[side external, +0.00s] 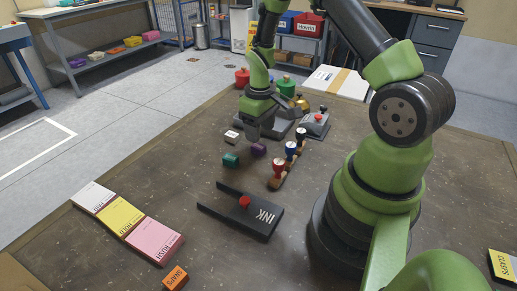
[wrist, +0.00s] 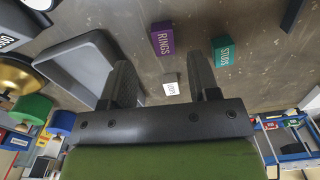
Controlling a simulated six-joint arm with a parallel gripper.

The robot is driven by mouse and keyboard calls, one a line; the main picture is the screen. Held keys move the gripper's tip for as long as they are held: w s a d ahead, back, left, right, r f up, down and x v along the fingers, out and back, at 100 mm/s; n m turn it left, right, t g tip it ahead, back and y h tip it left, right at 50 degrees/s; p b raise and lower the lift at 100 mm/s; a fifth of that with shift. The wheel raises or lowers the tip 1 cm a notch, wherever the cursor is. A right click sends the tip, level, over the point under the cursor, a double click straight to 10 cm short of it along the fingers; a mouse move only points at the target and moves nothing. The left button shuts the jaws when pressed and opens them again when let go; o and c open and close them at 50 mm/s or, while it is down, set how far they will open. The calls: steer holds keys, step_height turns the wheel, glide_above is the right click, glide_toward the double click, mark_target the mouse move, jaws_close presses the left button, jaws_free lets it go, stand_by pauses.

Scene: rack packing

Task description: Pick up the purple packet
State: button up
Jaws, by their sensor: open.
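The purple packet (side external: 259,150), labelled RINGS, lies on the brown table in the side external view. It also shows in the wrist view (wrist: 162,38), beyond the fingertips and between their lines. My gripper (side external: 262,134) is above the table, close to the packet on its far side in the side external view. In the wrist view my gripper (wrist: 160,62) has its two fingers wide apart with nothing held between them. The packet is apart from both fingers.
A teal STUDS packet (wrist: 222,52) lies close beside the purple one. A white packet (wrist: 170,84) is nearer the gripper. A grey tray (wrist: 88,62) stands beside the left finger.

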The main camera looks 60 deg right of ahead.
mark_target(260, 146)
steer(key=f, duration=0.5)
steer(key=shift+s+a+f, duration=0.1)
steer(key=shift+a, duration=0.15)
steer(key=shift+c, duration=0.4)
steer(key=c, duration=0.9)
